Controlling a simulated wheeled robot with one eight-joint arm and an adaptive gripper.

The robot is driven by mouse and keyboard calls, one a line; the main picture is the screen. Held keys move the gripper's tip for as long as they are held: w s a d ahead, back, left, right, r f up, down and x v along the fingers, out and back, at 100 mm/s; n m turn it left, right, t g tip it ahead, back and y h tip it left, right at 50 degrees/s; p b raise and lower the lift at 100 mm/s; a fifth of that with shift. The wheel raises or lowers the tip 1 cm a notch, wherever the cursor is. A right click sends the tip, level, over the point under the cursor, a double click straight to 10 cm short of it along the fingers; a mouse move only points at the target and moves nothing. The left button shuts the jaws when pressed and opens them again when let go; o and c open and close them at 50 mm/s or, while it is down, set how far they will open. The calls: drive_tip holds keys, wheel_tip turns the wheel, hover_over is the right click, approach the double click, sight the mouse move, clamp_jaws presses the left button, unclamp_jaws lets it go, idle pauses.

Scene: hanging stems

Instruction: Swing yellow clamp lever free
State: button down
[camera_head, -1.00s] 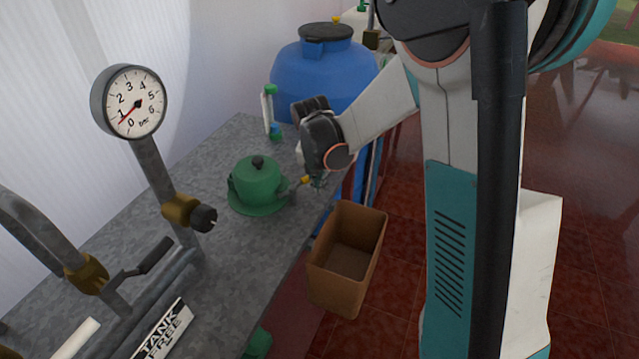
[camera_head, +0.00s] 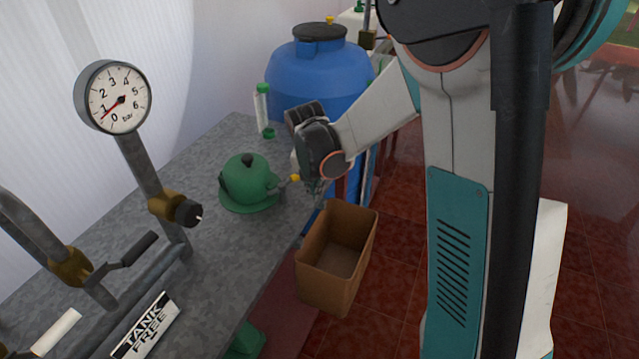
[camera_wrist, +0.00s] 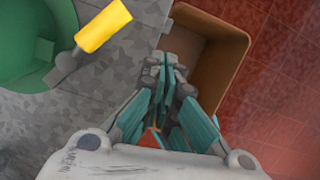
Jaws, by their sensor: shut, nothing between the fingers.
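The yellow clamp lever (camera_wrist: 103,25) shows in the wrist view as a yellow grip on a short grey arm at the edge of a green, lidded vessel (camera_wrist: 18,45). In the head view the yellow grip (camera_head: 295,178) sits just right of the green vessel (camera_head: 248,180) on the grey bench. My gripper (camera_wrist: 168,68) is shut and empty. In the wrist view its tips are right of and below the yellow grip, with a visible gap. In the head view my gripper (camera_head: 313,186) is small and partly dark, beside the lever at the bench edge.
A brown open box (camera_head: 338,250) stands below the bench edge, and also lies beyond my fingertips in the wrist view (camera_wrist: 235,60). A blue barrel (camera_head: 318,75) stands behind. A gauge (camera_head: 113,97) and pipework occupy the left bench. A green-capped bottle (camera_head: 262,105) stands behind the vessel.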

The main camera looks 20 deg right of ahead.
drive_tip(key=s+d+p+v, duration=0.1)
drive_tip(key=p+v, duration=0.2)
drive_tip(key=v, duration=0.6)
drive_tip(key=shift+d+r+p, duration=0.35)
drive_tip(key=shift+d+r, duration=0.05)
drive_tip(key=shift+s, duration=0.1)
drive_tip(key=s+a+r+m+t+y, duration=0.1)
drive_tip(key=s+r+m, duration=0.4)
drive_tip(key=s+m, duration=0.5)
drive_tip(key=s+a+r+m+t, duration=0.2)
drive_tip(key=s+r+m+t, duration=0.2)
drive_tip(key=s+m, duration=0.6)
drive_tip(key=m, duration=0.8)
drive_tip(key=shift+s+r+y, duration=0.4)
drive_tip(key=shift+a, duration=0.1)
